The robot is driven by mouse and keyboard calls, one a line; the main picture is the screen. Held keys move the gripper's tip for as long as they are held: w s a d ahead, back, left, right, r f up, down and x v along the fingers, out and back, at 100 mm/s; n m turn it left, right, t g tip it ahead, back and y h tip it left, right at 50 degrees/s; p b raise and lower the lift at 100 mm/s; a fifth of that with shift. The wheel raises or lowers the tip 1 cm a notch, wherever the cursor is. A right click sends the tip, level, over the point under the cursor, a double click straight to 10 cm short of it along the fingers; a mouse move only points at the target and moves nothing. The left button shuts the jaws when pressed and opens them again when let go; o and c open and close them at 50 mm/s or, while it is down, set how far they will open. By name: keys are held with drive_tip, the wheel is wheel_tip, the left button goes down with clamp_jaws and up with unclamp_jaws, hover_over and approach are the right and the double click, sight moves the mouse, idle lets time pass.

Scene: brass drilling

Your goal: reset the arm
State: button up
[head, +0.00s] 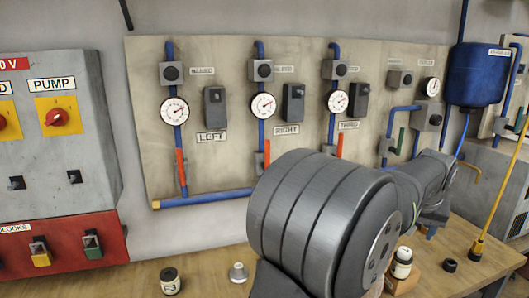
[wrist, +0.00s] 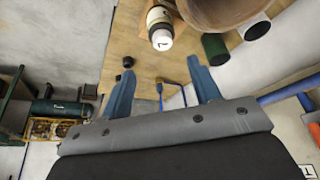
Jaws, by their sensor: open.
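My arm fills the middle of the head view and reaches right over the workbench (head: 215,268). In the wrist view my gripper (wrist: 160,68) shows two blue fingers set well apart, with nothing held between them. A dark jar with a white end (wrist: 161,38) lies beyond the fingertips in that view, apart from them. In the head view my gripper's fingertips are hidden or too small to make out.
A wall panel (head: 225,165) with gauges, blue pipes and red levers stands behind the bench. A red and grey switch cabinet (head: 100,110) is at left, a blue tank (head: 478,78) at right. A jar (head: 170,281), a metal fitting (head: 238,272) and a black cap (head: 449,265) stand on the bench.

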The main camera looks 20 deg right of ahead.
drive_tip(key=w+a+r+n+t+y, duration=0.1)
drive_tip(key=w+a+n, duration=0.3)
drive_tip(key=w+a, duration=1.25)
drive_tip(key=w+a+n, duration=0.1)
drive_tip(key=w+a, duration=0.1)
drive_tip(key=a, duration=0.9)
drive_tip(key=w+a+r+n+y, duration=0.1)
drive_tip(key=w+a+n, duration=0.1)
drive_tip(key=a, duration=0.9)
drive_tip(key=shift+w+a, duration=0.25)
drive_tip(key=shift+w, duration=0.25)
